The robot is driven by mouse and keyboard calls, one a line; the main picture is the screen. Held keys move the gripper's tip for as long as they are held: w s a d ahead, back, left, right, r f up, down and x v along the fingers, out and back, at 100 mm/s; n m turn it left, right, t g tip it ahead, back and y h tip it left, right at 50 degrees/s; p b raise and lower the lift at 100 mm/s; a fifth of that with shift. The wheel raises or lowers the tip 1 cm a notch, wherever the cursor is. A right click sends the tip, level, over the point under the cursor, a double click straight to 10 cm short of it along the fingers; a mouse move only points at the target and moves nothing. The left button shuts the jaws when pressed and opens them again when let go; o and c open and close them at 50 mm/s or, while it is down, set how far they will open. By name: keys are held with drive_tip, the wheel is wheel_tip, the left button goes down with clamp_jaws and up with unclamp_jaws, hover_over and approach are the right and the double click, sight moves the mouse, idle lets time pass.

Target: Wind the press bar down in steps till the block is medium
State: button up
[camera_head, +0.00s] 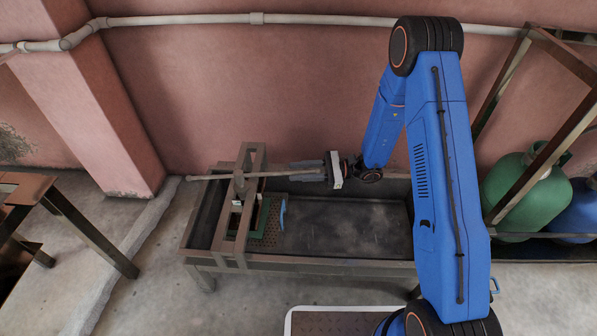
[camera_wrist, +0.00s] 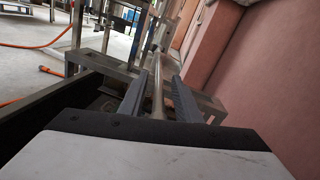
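The press bar (camera_head: 210,177) is a thin grey rod lying level across the top of the press, through the hub of its screw (camera_head: 240,181). It also shows in the wrist view (camera_wrist: 158,88). My gripper (camera_head: 300,172) is at the bar's right part, right of the press frame (camera_head: 244,158). In the wrist view its two grey fingers (camera_wrist: 158,92) flank the bar, with gaps beside it, so it looks open around the bar. Under the frame a green-edged piece (camera_head: 262,220) shows in part. The block itself cannot be made out, and its firmness cannot be told.
The press stands in a dark metal trough (camera_head: 345,262) against a pink wall. A blue curved piece (camera_head: 282,214) lies beside the press. The trough's right part is bare. A green gas cylinder (camera_head: 520,195) stands in a rack at right, and a metal table (camera_head: 22,190) at left.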

drive_tip(key=w+d, duration=0.1)
drive_tip(key=d, duration=1.6)
drive_tip(key=shift+w+d, duration=0.15)
drive_tip(key=shift+w, duration=0.15)
